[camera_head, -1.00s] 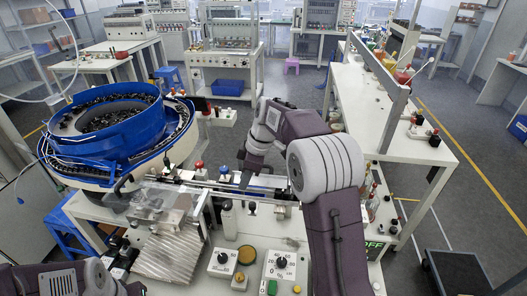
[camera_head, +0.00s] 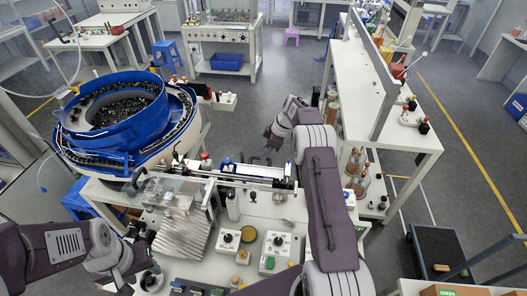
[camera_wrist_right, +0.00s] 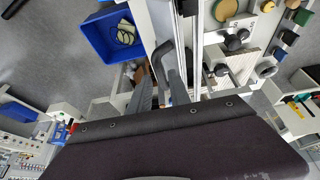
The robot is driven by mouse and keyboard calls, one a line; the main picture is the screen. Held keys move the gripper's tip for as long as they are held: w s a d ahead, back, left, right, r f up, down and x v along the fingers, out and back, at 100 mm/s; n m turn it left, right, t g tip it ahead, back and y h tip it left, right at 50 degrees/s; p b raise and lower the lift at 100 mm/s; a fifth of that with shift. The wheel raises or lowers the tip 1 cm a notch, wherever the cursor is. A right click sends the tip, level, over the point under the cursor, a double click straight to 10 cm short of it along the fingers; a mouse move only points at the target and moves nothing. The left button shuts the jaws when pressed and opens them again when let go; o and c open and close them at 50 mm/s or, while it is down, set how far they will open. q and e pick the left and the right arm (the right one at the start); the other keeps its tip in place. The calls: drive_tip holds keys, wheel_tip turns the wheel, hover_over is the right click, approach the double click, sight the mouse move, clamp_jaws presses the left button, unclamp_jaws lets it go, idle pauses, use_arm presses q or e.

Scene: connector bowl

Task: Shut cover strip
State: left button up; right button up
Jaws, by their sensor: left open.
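The feeder's straight track (camera_head: 238,176) runs rightwards from the blue bowl (camera_head: 110,115) in the head view. A long pale strip (camera_head: 245,169) lies along it and looks like the cover strip; whether it is raised or flat is unclear. My right gripper (camera_head: 261,157) is just behind the track, near its right half, with its fingers pointing down. My left gripper (camera_head: 148,265) is open at the lower left, in front of the clear-covered unit.
A blue bin (camera_wrist_right: 112,35) shows in the right wrist view. A white bench (camera_head: 345,85) stands to the right.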

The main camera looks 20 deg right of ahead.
drive_tip(key=shift+x, duration=1.15)
clamp_jaws()
idle(0.5)
